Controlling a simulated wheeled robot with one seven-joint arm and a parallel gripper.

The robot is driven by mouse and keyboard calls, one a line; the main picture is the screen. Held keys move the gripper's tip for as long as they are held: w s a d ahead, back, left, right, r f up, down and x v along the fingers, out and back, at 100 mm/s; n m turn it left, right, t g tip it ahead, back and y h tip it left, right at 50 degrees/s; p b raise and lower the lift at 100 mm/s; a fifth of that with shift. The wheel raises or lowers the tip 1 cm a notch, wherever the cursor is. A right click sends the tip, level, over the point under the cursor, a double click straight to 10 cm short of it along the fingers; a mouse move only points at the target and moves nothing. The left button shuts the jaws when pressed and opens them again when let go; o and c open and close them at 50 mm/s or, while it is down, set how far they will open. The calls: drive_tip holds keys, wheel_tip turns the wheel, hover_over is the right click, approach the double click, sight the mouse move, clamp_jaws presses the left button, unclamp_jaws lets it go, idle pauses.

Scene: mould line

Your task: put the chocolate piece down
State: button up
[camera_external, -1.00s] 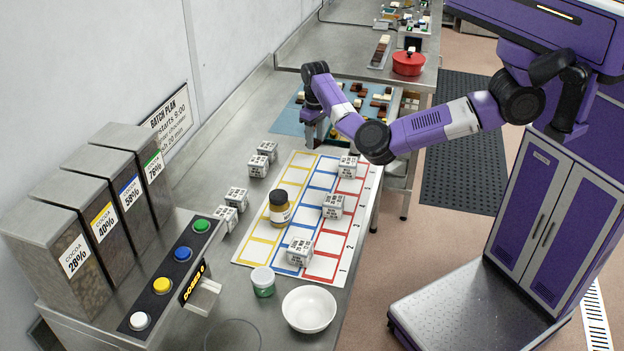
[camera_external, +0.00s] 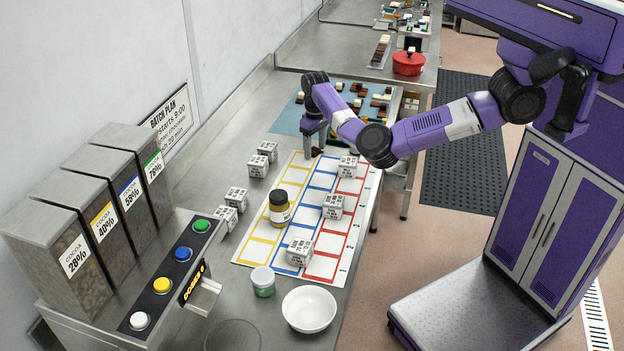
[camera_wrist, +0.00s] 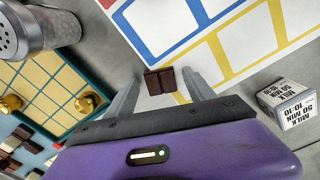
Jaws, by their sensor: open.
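A dark brown chocolate piece (camera_wrist: 160,81) sits between my fingertips in the wrist view, by the near edge of the white grid mat (camera_wrist: 153,30). It shows as a small dark spot below my gripper (camera_external: 313,145) in the external view. My gripper (camera_wrist: 161,82) is open, with one finger on each side of the piece and narrow gaps that look clear. The piece seems to rest at the surface, but its underside is hidden. The mat (camera_external: 270,236) has yellow, blue and red cells.
Printed cubes stand on and beside the mat, one near my gripper (camera_wrist: 288,101). A dark-lidded jar (camera_external: 279,207) stands on the mat. Behind my gripper is a blue sheet (camera_external: 285,122) with chocolate pieces. A metal-topped shaker (camera_wrist: 40,28) and a gold-knobbed grid board (camera_wrist: 45,85) are close by.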

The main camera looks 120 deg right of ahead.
sight(315, 152)
drive_tip(key=shift+r, duration=0.15)
wheel_tip(315, 152, up, 12)
drive_tip(key=shift+b, duration=0.4)
idle(0.5)
